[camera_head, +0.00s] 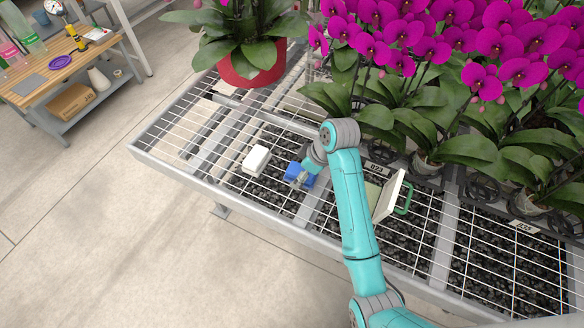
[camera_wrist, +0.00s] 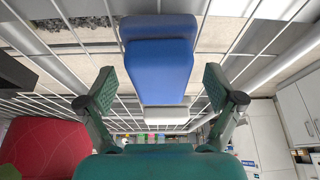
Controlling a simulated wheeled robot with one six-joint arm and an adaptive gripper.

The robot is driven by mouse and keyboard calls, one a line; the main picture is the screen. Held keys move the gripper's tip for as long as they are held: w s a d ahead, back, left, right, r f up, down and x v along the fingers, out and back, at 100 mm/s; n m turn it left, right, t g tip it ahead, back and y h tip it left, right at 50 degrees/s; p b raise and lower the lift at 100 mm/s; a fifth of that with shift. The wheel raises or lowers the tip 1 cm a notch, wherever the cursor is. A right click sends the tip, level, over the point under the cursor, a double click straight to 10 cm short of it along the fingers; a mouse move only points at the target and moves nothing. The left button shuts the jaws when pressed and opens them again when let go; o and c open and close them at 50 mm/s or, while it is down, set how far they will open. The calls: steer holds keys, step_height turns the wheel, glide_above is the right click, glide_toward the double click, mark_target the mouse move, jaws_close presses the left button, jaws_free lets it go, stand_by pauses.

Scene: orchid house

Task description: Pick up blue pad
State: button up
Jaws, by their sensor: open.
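The blue pad (camera_head: 300,176) lies on the wire bench top in the head view, partly hidden by my arm's end. It shows large in the wrist view (camera_wrist: 158,68), as a blue block with a lighter face, just beyond my fingertips. My gripper (camera_wrist: 160,90) is open, with one green-padded finger on each side of the pad's lower end. The fingers stand apart from the pad, and nothing is held. In the head view my gripper (camera_head: 300,181) is small and close to the pad; its fingers are hard to make out.
A white block (camera_head: 256,160) lies left of the pad and shows beyond it in the wrist view (camera_wrist: 166,116). A white and green box-like item (camera_head: 391,197) stands right of my arm. A red pot (camera_head: 252,66) and magenta orchids (camera_head: 480,45) stand behind. Bare mesh lies at left.

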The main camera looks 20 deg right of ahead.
steer(key=shift+f, duration=0.15)
steer(key=c, duration=1.2)
steer(key=shift+c, duration=0.2)
